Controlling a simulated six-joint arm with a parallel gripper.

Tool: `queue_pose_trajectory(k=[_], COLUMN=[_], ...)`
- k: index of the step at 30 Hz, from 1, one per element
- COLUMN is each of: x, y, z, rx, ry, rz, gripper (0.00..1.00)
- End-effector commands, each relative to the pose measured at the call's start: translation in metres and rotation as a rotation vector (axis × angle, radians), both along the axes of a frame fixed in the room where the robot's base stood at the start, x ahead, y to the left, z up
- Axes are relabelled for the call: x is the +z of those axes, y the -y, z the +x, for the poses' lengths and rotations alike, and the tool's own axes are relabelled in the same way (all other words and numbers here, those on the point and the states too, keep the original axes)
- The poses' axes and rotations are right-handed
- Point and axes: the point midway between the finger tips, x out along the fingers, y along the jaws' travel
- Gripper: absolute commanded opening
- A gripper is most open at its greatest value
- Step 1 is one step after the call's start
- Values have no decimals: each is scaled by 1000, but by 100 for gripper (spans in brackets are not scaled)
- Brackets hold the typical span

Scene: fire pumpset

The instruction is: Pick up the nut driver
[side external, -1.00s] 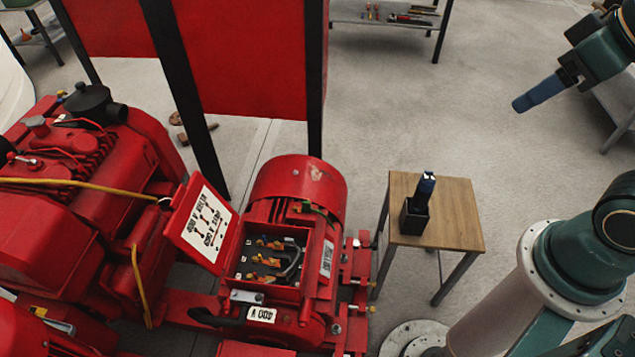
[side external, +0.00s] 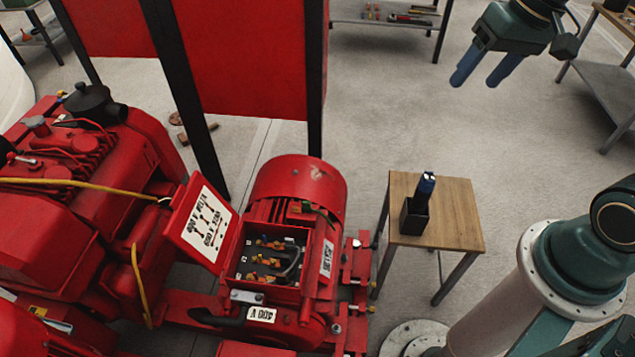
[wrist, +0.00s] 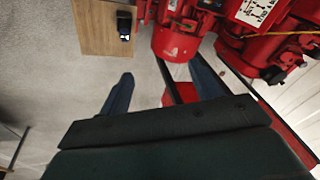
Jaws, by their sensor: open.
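The nut driver (side external: 426,184) stands upright in a small black holder (side external: 413,219) on a small wooden table; its dark handle with blue marks sticks out of the top, and its lower part is hidden in the holder. In the wrist view the holder and tool (wrist: 124,24) show small near the top, on the table's right edge. My gripper (side external: 477,77) is open and empty, with two blue fingers apart, high at the upper right of the side view and well away from the tool. In the wrist view my gripper (wrist: 161,86) has its fingers spread.
The wooden table (side external: 462,220) has bare top right of the holder. A red motor (side external: 300,190) with an open terminal box stands left of it. A red panel (side external: 255,60) on black posts is behind. A shelf with tools (side external: 390,18) is at the back.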

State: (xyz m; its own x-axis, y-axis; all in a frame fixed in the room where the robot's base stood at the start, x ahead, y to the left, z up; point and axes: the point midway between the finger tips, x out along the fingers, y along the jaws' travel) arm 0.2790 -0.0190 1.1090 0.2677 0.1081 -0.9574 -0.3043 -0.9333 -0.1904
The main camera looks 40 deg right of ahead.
Motion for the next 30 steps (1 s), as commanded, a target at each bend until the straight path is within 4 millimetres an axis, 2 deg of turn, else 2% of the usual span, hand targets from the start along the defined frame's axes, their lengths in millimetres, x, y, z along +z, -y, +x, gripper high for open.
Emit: queue_pose_trajectory(k=[6, 15, 21, 30], x=[-26, -69, -103, -160], y=[17, 43, 63, 92], z=[31, 64, 81, 95], rx=[-113, -269, -381, -554], ry=[-81, -182, -248, -346], rz=[94, 236, 336, 501], gripper=[64, 64, 64, 64])
